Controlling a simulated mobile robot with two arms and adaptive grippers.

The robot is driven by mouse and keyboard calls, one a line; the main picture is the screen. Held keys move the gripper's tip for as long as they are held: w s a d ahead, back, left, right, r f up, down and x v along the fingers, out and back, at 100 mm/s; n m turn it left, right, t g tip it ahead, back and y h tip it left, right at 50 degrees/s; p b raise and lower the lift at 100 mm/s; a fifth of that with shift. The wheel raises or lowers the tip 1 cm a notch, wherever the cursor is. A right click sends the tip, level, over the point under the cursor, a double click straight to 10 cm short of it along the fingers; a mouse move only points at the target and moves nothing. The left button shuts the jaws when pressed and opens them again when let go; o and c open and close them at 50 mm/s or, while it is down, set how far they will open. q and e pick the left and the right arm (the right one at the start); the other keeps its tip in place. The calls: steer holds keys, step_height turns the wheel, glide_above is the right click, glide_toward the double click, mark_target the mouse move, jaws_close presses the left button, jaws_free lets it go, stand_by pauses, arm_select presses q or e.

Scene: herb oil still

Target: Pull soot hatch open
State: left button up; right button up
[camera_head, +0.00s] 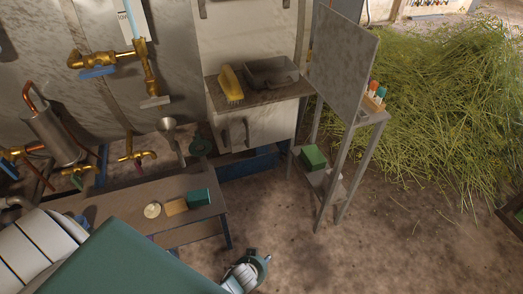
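A pale metal panel with a dark handle, which looks like the soot hatch (268,122), is on the front of the pale cabinet, below a shelf. Its handle (236,133) sticks out on the left part. The panel looks shut, though the shelf hides its top edge. Part of a gripper, which I take as my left gripper (254,268), shows at the bottom edge, well below and apart from the hatch. Its fingers are too small and cut off to tell open from shut. My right gripper is not in view.
The shelf (262,97) above the hatch holds a yellow brush (230,84) and a dark tray (271,71). A low bench (205,218) stands front left with small blocks. A tall grey stand (343,62) is to the right. Bare floor lies between them.

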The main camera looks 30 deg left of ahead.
arm_select(q)
steer(key=w+r+t+b, duration=0.15)
steer(key=w+b, duration=0.25)
steer(key=w, duration=0.6)
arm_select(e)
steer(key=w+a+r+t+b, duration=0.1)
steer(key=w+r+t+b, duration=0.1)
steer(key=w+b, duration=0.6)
arm_select(q)
steer(key=n+t+y+b, duration=0.6)
steer(key=n+y+b, duration=0.3)
steer(key=y, duration=0.1)
glide_toward(249, 134)
steer(key=x, duration=0.9)
steer(key=shift+w+a, duration=0.1)
steer(key=shift+w, duration=0.2)
steer(key=shift+w+a+f, duration=0.1)
steer(key=shift+w+a, duration=0.25)
steer(key=shift+w, duration=0.15)
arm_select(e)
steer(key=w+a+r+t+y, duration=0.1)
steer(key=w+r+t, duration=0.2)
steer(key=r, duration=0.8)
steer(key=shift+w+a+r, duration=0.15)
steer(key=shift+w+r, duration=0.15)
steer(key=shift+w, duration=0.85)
arm_select(q)
jaws_close()
